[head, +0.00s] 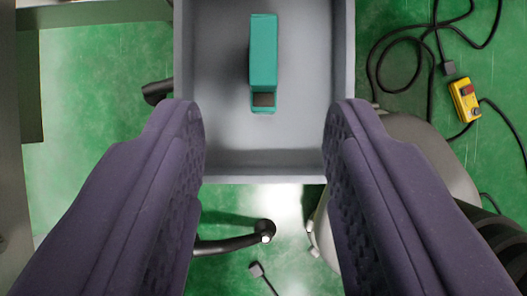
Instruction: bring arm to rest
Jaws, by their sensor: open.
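My gripper (264,135) is open, its two dark purple padded fingers reaching up from the lower left and lower right of the head view. Nothing is between the fingers. Beyond and below them is a grey open tray (215,120). A teal block-shaped object (264,50) with a dark recess at its near end lies in the tray, near the middle. The fingers are apart from it.
The floor (90,90) is green. A yellow box with a red switch (465,100) and loose black cables lie at the right. A grey rounded machine (425,150) stands right of the tray. A black curved leg (235,243) shows below the tray.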

